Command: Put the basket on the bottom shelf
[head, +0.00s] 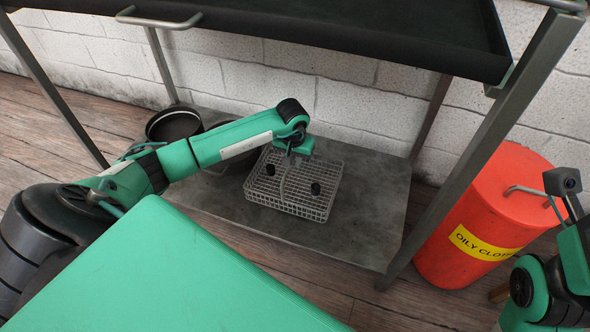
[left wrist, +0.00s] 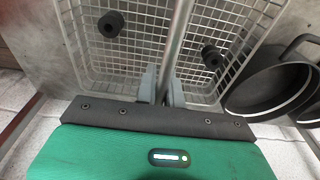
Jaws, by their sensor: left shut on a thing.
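A wire basket (head: 312,205) sits on the grey bottom shelf (head: 375,240) of the metal rack, near its middle. Two small black cylindrical parts lie in it, one at the right (head: 315,188) and one near the gripper (head: 270,169). My left gripper (head: 290,160) is over the basket, shut on its handle. In the left wrist view the fingers (left wrist: 163,88) close around the grey handle bar (left wrist: 178,45), with the basket mesh (left wrist: 140,60) behind it. My right gripper is not clearly seen; part of my right arm shows at the right edge.
Dark round pans (head: 174,124) stand on the shelf left of the basket. A dark upper tray (head: 330,30) overhangs the shelf. A red bin (head: 490,205) labelled "OILY CLOTHS" stands right of the rack's front leg (head: 470,160). The shelf's right part is clear.

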